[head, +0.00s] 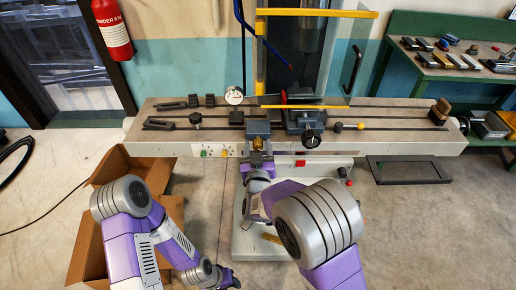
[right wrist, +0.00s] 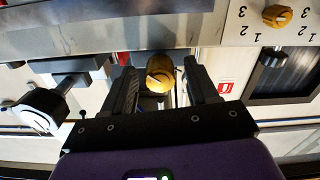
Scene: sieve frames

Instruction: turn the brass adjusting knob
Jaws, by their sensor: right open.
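The round brass adjusting knob (right wrist: 160,78) shows between the fingers of my right gripper (right wrist: 161,70) in the right wrist view. The two dark fingers stand on either side of it, with a gap visible on each side. The gripper is open and holds nothing. In the head view the knob (head: 257,143) is a small brass spot at the front of the machine table, below a grey block. My right gripper (head: 258,163) is just in front of it, partly hidden by my arm.
A yellow selector knob (right wrist: 277,15) with numerals is on the front panel. A dial gauge (head: 234,95) and a clamp with a black knob (head: 310,138) stand on the slotted table (head: 400,118). An open cardboard box (head: 112,165) is at the left. A green bench (head: 425,70) is at the right.

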